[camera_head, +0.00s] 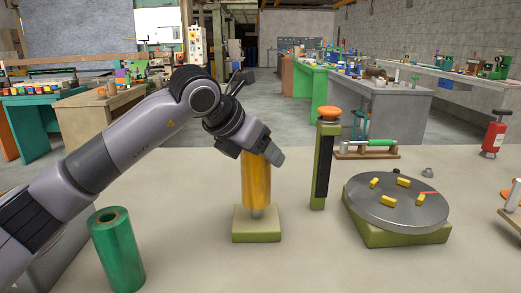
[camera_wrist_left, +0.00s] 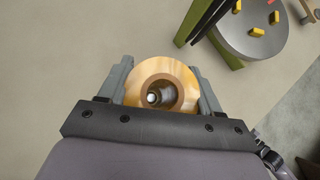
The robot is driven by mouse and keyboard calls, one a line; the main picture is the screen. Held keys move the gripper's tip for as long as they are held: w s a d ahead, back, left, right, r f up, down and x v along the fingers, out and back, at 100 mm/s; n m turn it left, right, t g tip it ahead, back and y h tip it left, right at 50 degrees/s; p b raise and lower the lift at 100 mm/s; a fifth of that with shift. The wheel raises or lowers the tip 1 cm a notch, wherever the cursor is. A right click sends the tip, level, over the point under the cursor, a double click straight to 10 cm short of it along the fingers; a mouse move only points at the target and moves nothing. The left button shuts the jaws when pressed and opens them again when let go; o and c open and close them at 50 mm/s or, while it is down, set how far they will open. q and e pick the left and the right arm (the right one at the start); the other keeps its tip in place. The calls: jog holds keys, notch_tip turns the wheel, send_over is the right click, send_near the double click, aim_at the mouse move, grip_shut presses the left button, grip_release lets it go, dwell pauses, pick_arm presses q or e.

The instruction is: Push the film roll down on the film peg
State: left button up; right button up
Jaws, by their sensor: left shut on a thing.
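The amber film roll (camera_head: 256,182) is upright in my left gripper (camera_head: 262,150), which is shut on its upper end. The film peg (camera_head: 257,213) is a metal post on a square olive base (camera_head: 257,233). A short length of the post shows between the roll's lower end and the base, so the roll is raised above the base. In the left wrist view, the film roll (camera_wrist_left: 140,79) sits between both fingers, and the peg's round tip (camera_wrist_left: 153,97) shows inside its brown core. My right gripper is not in view.
A green roll (camera_head: 117,250) stands at the front left. An olive post with an orange top (camera_head: 323,160) and a grey turntable (camera_head: 395,217) with several yellow pieces stand to the right. Bare tabletop surrounds the peg base.

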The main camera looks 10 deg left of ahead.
pick_arm(q)
jog(key=shift+f+b, duration=1.15)
jog(key=shift+f, duration=0.25)
jog(key=shift+f, duration=0.15)
